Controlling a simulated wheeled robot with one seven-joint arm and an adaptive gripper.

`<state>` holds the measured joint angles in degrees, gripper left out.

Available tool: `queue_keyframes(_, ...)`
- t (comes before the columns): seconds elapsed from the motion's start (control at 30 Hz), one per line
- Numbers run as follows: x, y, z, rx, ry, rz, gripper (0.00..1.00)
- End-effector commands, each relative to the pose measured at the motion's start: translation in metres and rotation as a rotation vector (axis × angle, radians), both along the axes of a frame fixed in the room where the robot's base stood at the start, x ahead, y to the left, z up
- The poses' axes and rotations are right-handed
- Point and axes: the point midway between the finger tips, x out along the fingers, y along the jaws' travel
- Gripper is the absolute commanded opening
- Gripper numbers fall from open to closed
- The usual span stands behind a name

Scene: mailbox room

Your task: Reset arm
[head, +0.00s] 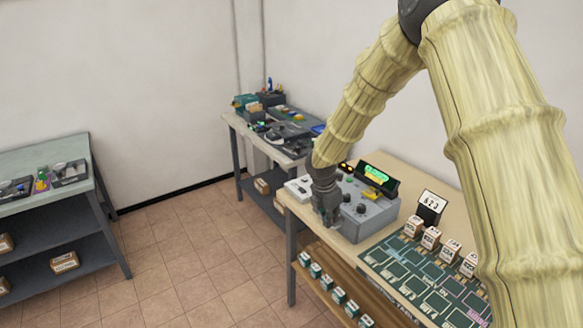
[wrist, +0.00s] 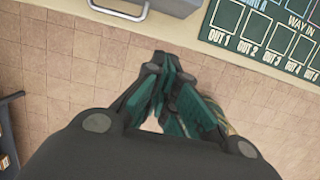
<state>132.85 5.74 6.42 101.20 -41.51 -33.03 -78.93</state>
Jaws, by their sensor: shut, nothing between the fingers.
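My gripper (head: 326,217) is shut and empty, at the front edge of the wooden table (head: 296,208) in the head view. In the wrist view my gripper (wrist: 160,62) has its fingers together, with tiled floor behind them. A grey device (head: 372,217) with knobs and a green display stands on the table just right of my gripper. Its lower edge and a light handle show at the top of the wrist view (wrist: 165,6). I cannot tell whether the gripper touches the device. My bamboo-like arm covers the right part of the head view.
A green board (head: 410,275) marked with slots lies on the table, with several small boxes (head: 431,238) along it and a number sign (head: 431,205) behind. A cluttered bench (head: 240,122) stands at the back and a shelf table (head: 98,190) at left. Open floor (head: 190,250) lies between.

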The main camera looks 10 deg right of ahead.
Motion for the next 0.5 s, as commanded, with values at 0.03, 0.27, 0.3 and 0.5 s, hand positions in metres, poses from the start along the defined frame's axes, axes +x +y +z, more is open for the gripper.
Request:
queue_keyframes(0.03,-0.004,0.001,-0.006,0.006,0.004,-0.009,0.00)
queue_keyframes(0.27,-0.054,0.023,-0.084,0.120,0.021,-0.200,0.00)
queue_keyframes(0.3,-0.068,0.028,-0.102,0.149,0.023,-0.256,0.00)
queue_keyframes(0.5,-0.147,0.052,-0.185,0.266,0.045,-0.584,0.00)
